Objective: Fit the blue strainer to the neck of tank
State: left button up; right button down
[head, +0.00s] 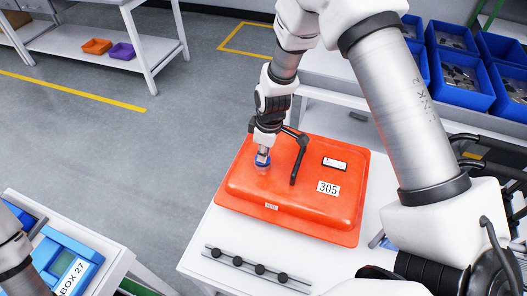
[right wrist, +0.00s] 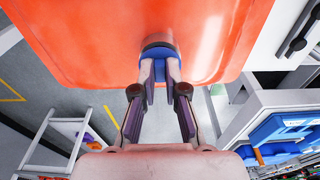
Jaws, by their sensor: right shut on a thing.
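The orange tank (head: 330,215), marked 305, lies on a white table. My right gripper (head: 263,151) points down over the tank's left part. It is shut on the blue strainer (head: 262,159), which also shows between the fingertips in the right wrist view (right wrist: 158,46). A pale, see-through part shows just below the strainer at the tank's top. The tank's neck is mostly hidden there, and I cannot tell whether the strainer is seated in it. My left gripper is out of view; only part of my left arm shows at the lower left.
A rail with black knobs (head: 259,268) lies on the table's front. Blue bins (head: 461,80) with parts stand at the back right. A blue box marked BOX 27 (head: 68,262) is at the lower left.

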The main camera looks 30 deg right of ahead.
dwell(0.4)
jog(key=shift+f+b, duration=0.4)
jog(key=c, duration=0.6)
grip_release()
jog(key=shift+r, duration=0.15)
notch_tip(320, 180, up, 7)
jog(key=p, duration=0.5)
jog(key=shift+p, duration=0.3)
